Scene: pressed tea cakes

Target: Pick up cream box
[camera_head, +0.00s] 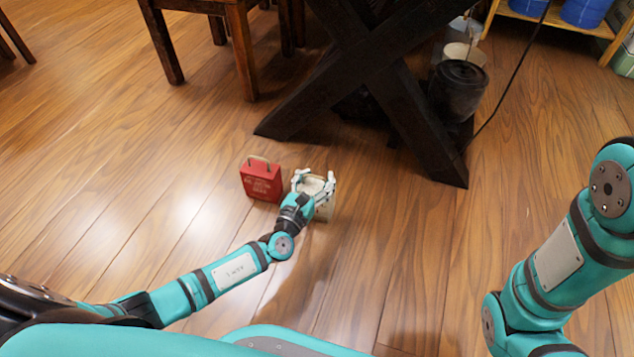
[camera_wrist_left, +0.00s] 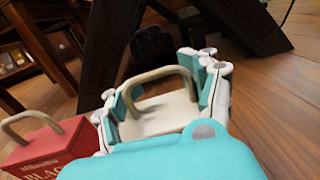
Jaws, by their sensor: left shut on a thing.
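The cream box (camera_head: 326,207) stands on the wooden floor in the middle of the head view, partly hidden by my left gripper (camera_head: 314,186). In the left wrist view the box (camera_wrist_left: 158,122) shows its cream top and a tan arched handle. The fingers of my left gripper (camera_wrist_left: 160,98) are on either side of the box and shut on it. In the head view my right arm comes in at the right, but its gripper is out of view.
A red box (camera_head: 262,180) with a tan handle and white lettering stands just left of the cream box. A dark crossed table leg (camera_head: 385,75) and a black bucket (camera_head: 458,90) are behind. Wooden chair legs (camera_head: 242,50) stand at the back left. The floor nearer me is clear.

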